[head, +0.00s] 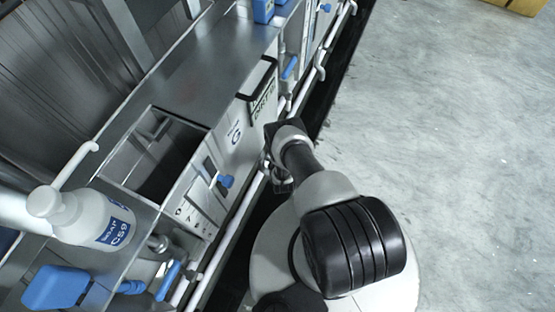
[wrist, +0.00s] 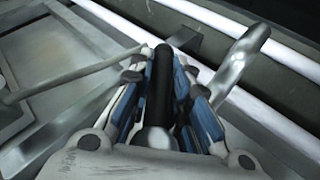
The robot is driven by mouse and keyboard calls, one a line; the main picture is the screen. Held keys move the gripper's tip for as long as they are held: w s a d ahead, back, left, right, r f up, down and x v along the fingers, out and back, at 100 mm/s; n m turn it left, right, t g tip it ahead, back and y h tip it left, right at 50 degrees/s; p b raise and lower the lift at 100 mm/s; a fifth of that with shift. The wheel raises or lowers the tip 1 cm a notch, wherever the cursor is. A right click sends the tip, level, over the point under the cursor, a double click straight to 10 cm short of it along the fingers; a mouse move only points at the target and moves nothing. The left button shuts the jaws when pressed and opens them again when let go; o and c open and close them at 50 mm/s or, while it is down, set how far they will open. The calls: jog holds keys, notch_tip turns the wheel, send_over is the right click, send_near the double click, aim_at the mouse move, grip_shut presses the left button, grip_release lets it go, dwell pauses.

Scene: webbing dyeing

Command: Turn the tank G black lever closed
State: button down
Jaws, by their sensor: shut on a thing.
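Tank G, marked with a "G" on its steel front (head: 236,133), stands left of my arm in the head view. The black lever (wrist: 158,100) runs lengthwise between the blue-padded fingers of my gripper (wrist: 166,76) in the wrist view. The fingers are shut on it from both sides. A metal stem shows at the lever's near end. In the head view my arm reaches down to the tank's front and hides most of the gripper and the lever.
White pipes (wrist: 195,18) run along the tank front, and a curved metal pipe (wrist: 236,62) is close right of the fingers. A blue knob (head: 226,181) sits on the front panel. A white bottle (head: 92,217) stands at lower left. The grey floor (head: 450,130) at right is clear.

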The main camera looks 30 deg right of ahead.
jog(key=c, duration=1.5)
grip_release()
jog(key=v, duration=1.2)
jog(key=shift+c, duration=0.4)
